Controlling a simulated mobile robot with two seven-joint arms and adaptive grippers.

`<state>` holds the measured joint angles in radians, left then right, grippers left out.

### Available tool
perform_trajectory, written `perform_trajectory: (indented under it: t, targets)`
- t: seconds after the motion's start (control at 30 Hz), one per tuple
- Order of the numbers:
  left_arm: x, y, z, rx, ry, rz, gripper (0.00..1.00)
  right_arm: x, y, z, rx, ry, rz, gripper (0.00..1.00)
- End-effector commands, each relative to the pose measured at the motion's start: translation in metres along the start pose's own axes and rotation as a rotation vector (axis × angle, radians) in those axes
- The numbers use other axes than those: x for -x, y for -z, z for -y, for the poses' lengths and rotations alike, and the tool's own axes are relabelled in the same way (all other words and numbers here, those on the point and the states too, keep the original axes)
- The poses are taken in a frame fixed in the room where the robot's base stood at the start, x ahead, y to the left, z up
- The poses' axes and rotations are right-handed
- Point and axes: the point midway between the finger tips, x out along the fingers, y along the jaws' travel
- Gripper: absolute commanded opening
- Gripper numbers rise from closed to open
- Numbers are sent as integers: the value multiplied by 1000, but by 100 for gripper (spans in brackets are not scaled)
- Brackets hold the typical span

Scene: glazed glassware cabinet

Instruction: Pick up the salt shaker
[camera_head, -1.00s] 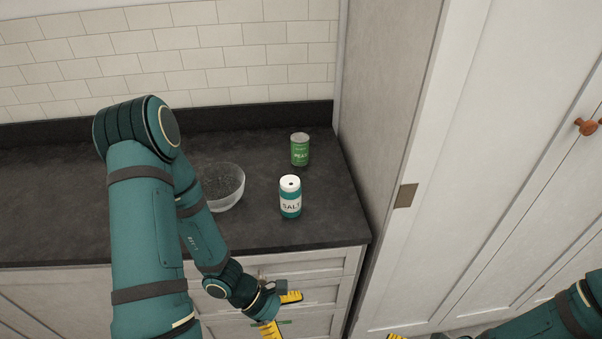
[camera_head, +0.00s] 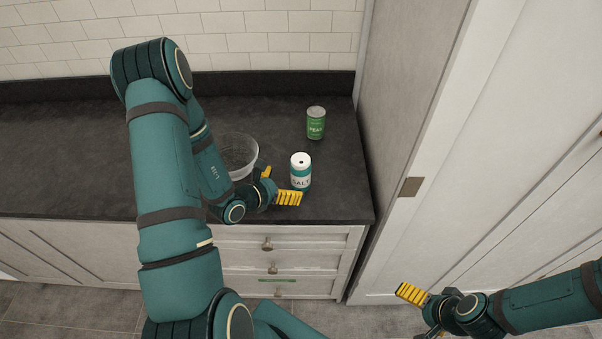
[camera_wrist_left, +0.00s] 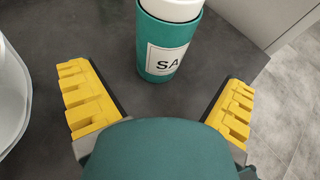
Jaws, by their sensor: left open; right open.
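The salt shaker (camera_head: 300,172) is a teal cylinder with a white top and a label reading SALT. It stands upright on the dark counter near its front edge. In the left wrist view the salt shaker (camera_wrist_left: 166,45) is ahead of my open fingers, roughly centred between them and not between the tips. My left gripper (camera_head: 279,185) is open and empty, just to the left of and in front of the shaker; its yellow fingers show in the wrist view (camera_wrist_left: 160,103). My right gripper (camera_head: 418,312) is open and empty, low at the right, in front of the white cabinet.
A green can of peas (camera_head: 316,123) stands behind the shaker. A clear glass bowl (camera_head: 237,152) is to the left, partly hidden by my left arm. A tall side panel (camera_head: 400,90) bounds the counter on the right. The dark counter (camera_head: 70,160) is bare at the left.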

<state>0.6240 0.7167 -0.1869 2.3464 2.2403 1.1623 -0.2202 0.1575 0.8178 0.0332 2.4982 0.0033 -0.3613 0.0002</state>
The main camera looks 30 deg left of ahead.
Motion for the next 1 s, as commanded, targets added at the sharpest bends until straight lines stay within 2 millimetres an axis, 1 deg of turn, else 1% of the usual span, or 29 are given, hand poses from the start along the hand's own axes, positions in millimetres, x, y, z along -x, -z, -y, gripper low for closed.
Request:
perform_trajectory:
  t: [0.03, 0.27, 0.5, 0.6, 0.7, 0.87, 0.9, 0.97, 1.0]
  targets:
    - [-6, 0, 1, 0, 2, 0, 100, 1, 0, 0, 0, 0, 0, 100]
    - [-21, 0, 0, 1, 1, 0, 100, 2, 0, 1, 0, 0, 0, 100]
    - [-54, 1, 1, 0, 2, 0, 100, 6, 1, 3, 1, 1, 0, 100]
    - [-63, 1, 0, 0, 1, 0, 100, 7, 1, 3, 1, 1, 0, 100]
    - [-66, 1, 0, 0, 1, -1, 100, 7, 1, 3, 1, 1, 0, 100]
    - [-66, 1, 0, 0, 0, -1, 100, 7, 1, 3, 1, 1, 0, 100]
    - [-66, 1, 0, 0, 0, -1, 93, 7, 1, 3, 1, 1, 0, 100]
    - [-66, 1, 0, 0, 0, -1, 72, 7, 1, 3, 1, 1, 0, 100]
    - [-66, 1, 0, 0, 0, -1, 58, 7, 1, 3, 1, 1, 0, 100]
